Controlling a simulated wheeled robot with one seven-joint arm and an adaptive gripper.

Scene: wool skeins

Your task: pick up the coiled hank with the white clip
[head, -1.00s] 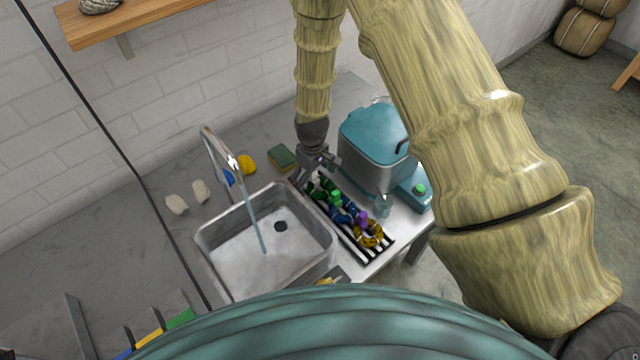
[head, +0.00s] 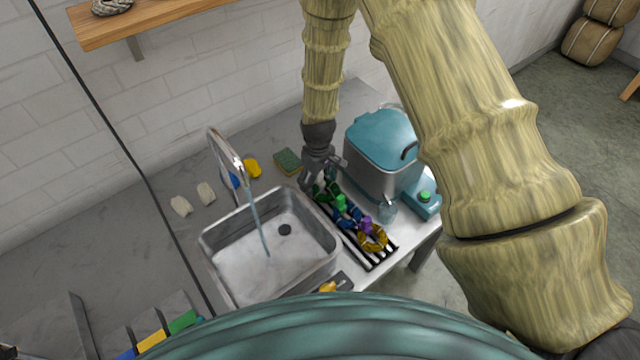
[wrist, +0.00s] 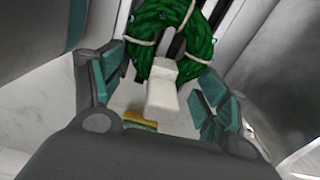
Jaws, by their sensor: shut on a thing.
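The coiled hank with the white clip is dark green, tied with pale bands; it fills the upper middle of the wrist view (wrist: 150,50). Its white clip (wrist: 162,92) points toward the camera, between the teal finger pads. My gripper (head: 322,178) is shut on this hank, over the far end of the striped rack (head: 352,252). In the head view the held hank is small and mostly hidden by the gripper, so its clearance from the rack is hard to tell.
Other hanks stay on the rack, with a green clip (head: 341,203) and a purple clip (head: 365,224). A teal-lidded steel tank (head: 378,165) stands close right. The sink (head: 265,250) with a running faucet (head: 228,155) is left. A sponge (head: 288,161) lies behind.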

